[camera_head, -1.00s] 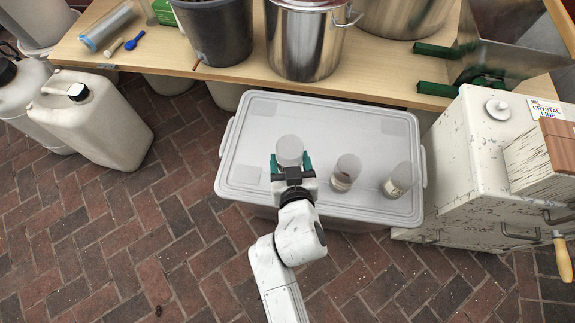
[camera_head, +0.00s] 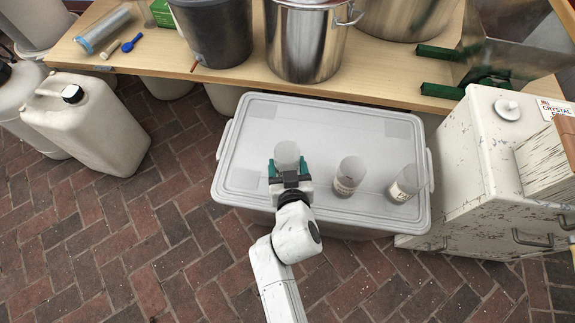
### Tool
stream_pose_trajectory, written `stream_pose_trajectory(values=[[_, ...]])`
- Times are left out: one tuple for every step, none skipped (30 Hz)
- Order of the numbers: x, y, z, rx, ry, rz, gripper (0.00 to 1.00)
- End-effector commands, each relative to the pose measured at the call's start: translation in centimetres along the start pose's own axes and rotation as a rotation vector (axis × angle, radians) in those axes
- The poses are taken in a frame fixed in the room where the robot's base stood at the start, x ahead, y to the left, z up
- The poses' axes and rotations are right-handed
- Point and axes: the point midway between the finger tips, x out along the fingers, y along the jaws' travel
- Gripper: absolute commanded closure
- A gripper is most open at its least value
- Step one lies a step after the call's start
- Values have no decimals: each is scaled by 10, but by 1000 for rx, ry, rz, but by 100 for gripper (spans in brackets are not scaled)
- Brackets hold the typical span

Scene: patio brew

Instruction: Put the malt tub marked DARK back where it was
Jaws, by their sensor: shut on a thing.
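A frosted tub (camera_head: 287,153) is between the green-tipped fingers of my gripper (camera_head: 288,166). The gripper is shut on it, over the left part of the grey storage box lid (camera_head: 310,125). I cannot tell whether the tub touches the lid. Its label is hidden, so I cannot tell whether it reads DARK. Two similar tubs with pale labels stand on the lid to the right: a middle tub (camera_head: 348,176) and a right tub (camera_head: 405,184). Their label words are too small to read.
A wooden bench (camera_head: 200,65) behind the box holds a dark bucket (camera_head: 213,40) and a steel pot (camera_head: 305,45). White jerrycans (camera_head: 95,125) stand at left. A white scuffed cabinet (camera_head: 490,165) stands close at right. The lid is clear behind the tubs.

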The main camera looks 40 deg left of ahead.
Motion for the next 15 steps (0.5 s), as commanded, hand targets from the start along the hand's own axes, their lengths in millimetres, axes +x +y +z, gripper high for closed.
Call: stream_pose_trajectory(values=[[0,0,1,0,0,0,31],[0,0,1,0,0,0,28],[0,0,1,0,0,0,24],[0,0,1,0,-1,0,21],[0,0,1,0,0,0,18],[0,0,1,0,-1,0,14],[0,0,1,0,-1,0,11],[0,0,1,0,-1,0,9],[0,0,1,0,-1,0,7],[0,0,1,0,-1,0,7],[0,0,1,0,0,0,7],[0,0,1,0,0,0,7],[0,0,1,0,0,0,7],[0,0,1,0,0,0,7],[0,0,0,0,0,0,7]])
